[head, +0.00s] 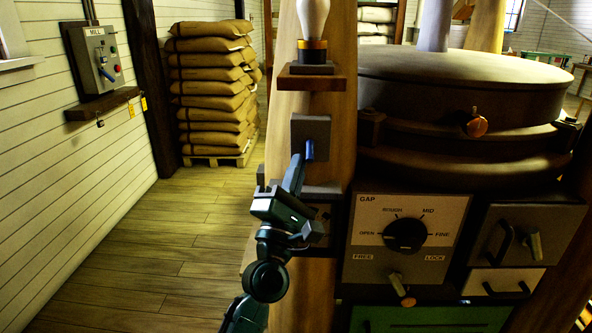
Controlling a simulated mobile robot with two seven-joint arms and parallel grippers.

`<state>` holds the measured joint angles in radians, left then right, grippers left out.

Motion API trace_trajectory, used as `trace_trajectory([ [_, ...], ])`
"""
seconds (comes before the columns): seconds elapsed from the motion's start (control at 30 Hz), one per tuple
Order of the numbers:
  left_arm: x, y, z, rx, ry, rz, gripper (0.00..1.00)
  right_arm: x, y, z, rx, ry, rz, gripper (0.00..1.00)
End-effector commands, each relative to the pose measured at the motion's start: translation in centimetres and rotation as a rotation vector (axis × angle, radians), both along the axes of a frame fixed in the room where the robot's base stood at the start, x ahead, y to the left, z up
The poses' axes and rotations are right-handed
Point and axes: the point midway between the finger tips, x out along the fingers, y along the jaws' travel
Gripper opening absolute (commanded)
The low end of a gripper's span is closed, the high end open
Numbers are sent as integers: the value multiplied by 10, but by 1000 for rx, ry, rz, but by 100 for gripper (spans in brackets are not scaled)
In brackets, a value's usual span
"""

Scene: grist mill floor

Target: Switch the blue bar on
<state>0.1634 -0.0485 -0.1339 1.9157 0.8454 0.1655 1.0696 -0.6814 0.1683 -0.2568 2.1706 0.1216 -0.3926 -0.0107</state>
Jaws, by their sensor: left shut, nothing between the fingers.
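A short blue bar (309,149) sticks out of a dark grey square plate (311,124) on the wooden post. It points downward or toward me; I cannot tell its exact tilt. My left gripper (298,160) is shut and empty, its tip just left of and slightly below the blue bar. I cannot tell whether they touch. The gripper hides part of a small grey box (322,190) below. A lamp with a pale bulb (313,18) stands on a wooden shelf above the plate; I cannot tell whether it is lit. My right gripper is not in view.
A grey MILL panel (103,60) with a blue lever is on the left wall. Right of the post are a GAP dial panel (405,236) and a round millstone casing (450,85). Stacked sacks (210,90) stand behind. The left floor is clear.

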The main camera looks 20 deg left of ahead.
Motion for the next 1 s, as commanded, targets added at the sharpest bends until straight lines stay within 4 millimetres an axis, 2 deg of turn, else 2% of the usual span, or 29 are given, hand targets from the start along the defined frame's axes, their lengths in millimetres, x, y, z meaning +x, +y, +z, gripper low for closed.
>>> trace_trajectory([
  [1.0, -5, -1, 7, -1, 1, 0, 0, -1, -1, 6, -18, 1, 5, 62],
])
